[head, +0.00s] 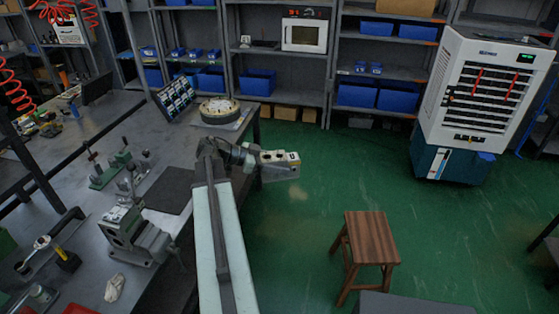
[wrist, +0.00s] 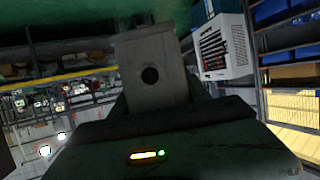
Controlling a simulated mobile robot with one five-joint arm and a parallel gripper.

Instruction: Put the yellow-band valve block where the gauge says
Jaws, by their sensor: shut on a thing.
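My gripper (head: 262,160) is shut on a grey metal block (head: 282,168), held out in the air past the bench's right edge, above the green floor. The block has dark round openings on top and a pale patch near its far end. In the wrist view the same block (wrist: 150,62) shows a flat grey face with one round dark hole, above the dark gripper body. I cannot make out a yellow band on it. I cannot pick out the gauge or read it in either view.
The dark bench (head: 165,160) on the left carries a vise (head: 135,235), a round fixture (head: 220,108) and a rack of small parts (head: 175,95). A wooden stool (head: 368,240) and a white cooler (head: 480,90) stand on the floor. Shelves with blue bins line the back. Green floor between is clear.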

